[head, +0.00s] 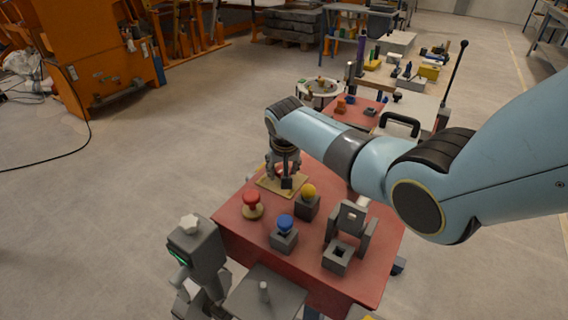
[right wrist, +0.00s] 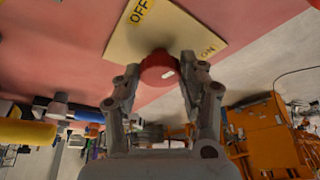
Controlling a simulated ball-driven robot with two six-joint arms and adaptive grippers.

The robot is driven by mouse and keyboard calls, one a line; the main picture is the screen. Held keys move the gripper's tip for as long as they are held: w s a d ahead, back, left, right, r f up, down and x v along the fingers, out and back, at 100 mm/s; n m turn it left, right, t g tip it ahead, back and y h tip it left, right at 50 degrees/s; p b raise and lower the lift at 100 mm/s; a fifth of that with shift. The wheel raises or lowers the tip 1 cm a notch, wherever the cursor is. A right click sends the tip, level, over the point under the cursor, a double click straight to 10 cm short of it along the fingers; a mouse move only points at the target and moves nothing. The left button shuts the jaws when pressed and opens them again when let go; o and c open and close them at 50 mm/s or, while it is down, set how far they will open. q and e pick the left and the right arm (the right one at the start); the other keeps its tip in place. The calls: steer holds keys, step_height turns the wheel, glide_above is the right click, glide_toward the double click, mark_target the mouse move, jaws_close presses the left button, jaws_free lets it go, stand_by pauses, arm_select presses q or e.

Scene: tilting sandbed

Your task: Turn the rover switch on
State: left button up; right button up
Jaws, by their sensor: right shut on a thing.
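The switch is a tan plate (right wrist: 180,22) with black OFF and ON labels and a red knob (right wrist: 158,68) at its edge nearest the right wrist camera. A small pale mark shows on the right part of the knob, on the same side as the ON label. My right gripper (right wrist: 160,66) has one finger on each side of the knob and is shut on it. In the head view, the plate (head: 268,185) lies on the far left part of the red table, and my right gripper (head: 284,172) hides the knob. My left gripper is not in view.
The red table (head: 240,235) also holds a red button (head: 252,202), a blue-topped block (head: 285,230), a yellow-topped block (head: 307,202) and a grey bracket (head: 352,220). A grey figure (head: 195,245) stands at the near left. Open floor lies left.

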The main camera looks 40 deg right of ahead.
steer(key=m, duration=0.2)
steer(key=shift+w+a+m+g+h, duration=0.1)
steer(key=shift+w+m+g+h, duration=0.05)
steer(key=shift+m+g+h, duration=0.25)
steer(key=shift+m+g+h+b, duration=0.6)
steer(key=shift+m+b, duration=0.6)
steer(key=shift+m, duration=1)
steer(key=o, duration=1.2)
steer(key=v, duration=1.2)
steer(key=shift+w+r, duration=0.1)
steer(key=shift+w, duration=0.1)
